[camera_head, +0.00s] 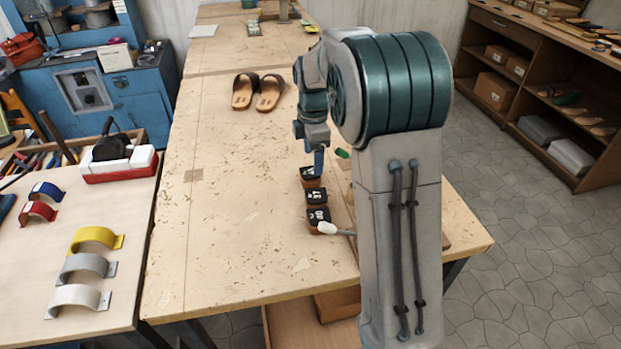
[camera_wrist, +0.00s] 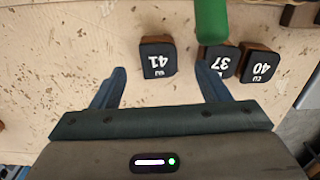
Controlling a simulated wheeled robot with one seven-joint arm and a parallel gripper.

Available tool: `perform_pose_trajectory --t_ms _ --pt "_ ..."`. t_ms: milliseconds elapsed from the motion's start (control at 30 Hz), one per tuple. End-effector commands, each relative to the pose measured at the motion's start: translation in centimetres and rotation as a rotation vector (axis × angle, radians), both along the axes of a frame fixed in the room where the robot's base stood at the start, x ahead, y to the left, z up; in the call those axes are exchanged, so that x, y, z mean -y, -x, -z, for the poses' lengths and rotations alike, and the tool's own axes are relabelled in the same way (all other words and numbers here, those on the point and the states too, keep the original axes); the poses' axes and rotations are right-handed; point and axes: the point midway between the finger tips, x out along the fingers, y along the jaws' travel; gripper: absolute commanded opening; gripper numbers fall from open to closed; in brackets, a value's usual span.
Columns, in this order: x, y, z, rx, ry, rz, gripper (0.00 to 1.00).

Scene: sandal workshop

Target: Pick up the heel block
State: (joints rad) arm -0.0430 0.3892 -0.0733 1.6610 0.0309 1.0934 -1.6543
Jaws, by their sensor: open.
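Several dark-topped wooden heel blocks with white size numbers stand on the workbench. In the wrist view, the block marked 41 (camera_wrist: 157,58) lies between and just beyond the fingertips of my gripper (camera_wrist: 162,72). The block marked 37 (camera_wrist: 220,62) is right of the right fingertip, and the block marked 40 (camera_wrist: 260,65) is farther right. In the head view, the blocks form a row, with the far one (camera_head: 312,178) close below my gripper (camera_head: 318,162). My gripper is open and empty. Whether a finger touches a block cannot be told.
A green-handled thing (camera_wrist: 211,18) lies beside the blocks. A pale-ended tool (camera_head: 328,228) lies near the closest block. Sandals (camera_head: 257,92) stand farther back on the workbench (camera_head: 230,230). Curved strips (camera_head: 96,238) lie on the left table. The workbench left of the blocks is clear.

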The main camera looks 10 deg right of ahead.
Motion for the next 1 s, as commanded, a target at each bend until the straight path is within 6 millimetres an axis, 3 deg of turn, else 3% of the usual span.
perform_pose_trajectory --t_ms 167,500,767,933,1000 --pt "-0.1 0.0 1.1 -0.001 0.0 0.001 0.69" --pt "-0.5 -0.1 5.5 -0.002 0.0 0.001 0.69" --pt "-0.6 -0.1 5.9 0.001 0.0 0.001 0.69" --pt "-0.6 -0.1 5.8 0.001 0.0 0.001 0.25" --pt "-0.6 -0.1 5.8 0.001 0.0 0.001 0.2"
